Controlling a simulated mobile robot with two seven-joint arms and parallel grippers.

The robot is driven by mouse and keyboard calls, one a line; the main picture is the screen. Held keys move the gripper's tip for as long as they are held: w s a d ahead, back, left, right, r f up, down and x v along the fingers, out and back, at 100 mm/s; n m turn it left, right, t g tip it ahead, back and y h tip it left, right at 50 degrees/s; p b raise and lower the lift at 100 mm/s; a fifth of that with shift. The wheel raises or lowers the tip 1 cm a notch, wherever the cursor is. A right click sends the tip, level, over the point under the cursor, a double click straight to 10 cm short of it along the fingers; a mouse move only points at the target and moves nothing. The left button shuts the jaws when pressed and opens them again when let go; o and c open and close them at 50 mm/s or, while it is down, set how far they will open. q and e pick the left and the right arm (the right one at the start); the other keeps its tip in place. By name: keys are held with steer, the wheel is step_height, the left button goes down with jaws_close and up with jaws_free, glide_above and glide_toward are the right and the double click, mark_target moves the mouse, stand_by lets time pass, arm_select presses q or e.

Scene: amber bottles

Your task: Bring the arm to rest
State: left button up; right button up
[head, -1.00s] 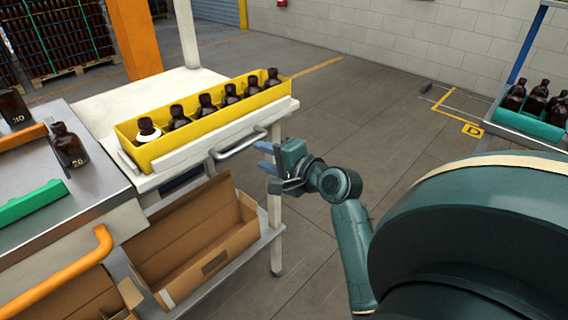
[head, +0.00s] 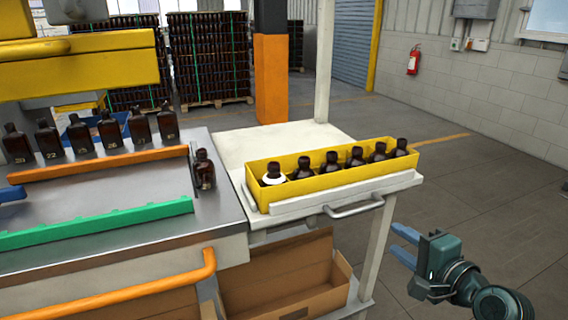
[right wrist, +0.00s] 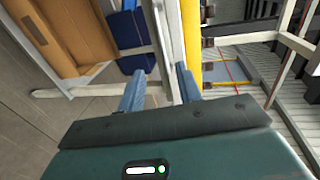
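My right gripper (head: 404,244) is in the lower right of the head view, beside the white table's front corner and apart from its handle. In the right wrist view its two blue fingers (right wrist: 160,92) stand apart with nothing held between them. A yellow crate (head: 336,182) on the white table (head: 283,141) holds several dark amber bottles (head: 331,162) in a row. My left gripper cannot be made out.
A metal bench (head: 110,189) with orange and green rails, a lone bottle (head: 205,170) and several numbered bottles is at left. A cardboard box (head: 290,290) sits under the white table. A small blue piece shows at the left edge. Floor at right is clear.

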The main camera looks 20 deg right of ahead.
steer(key=s+a+f+n+g+p, duration=0.1)
steer(key=a+f+n+g, duration=0.1)
steer(key=a+f+n, duration=0.4)
steer(key=s+a+f+n+g+p, duration=0.1)
steer(key=a+f+n, duration=0.3)
steer(key=f, duration=0.4)
steer(key=s+a+f+n+g+y+p, duration=0.1)
steer(key=s+a+f+n+g+y, duration=0.1)
steer(key=s+a+f+n, duration=0.6)
steer(key=a+n, duration=0.2)
steer(key=a, duration=0.1)
steer(key=shift+s, duration=0.25)
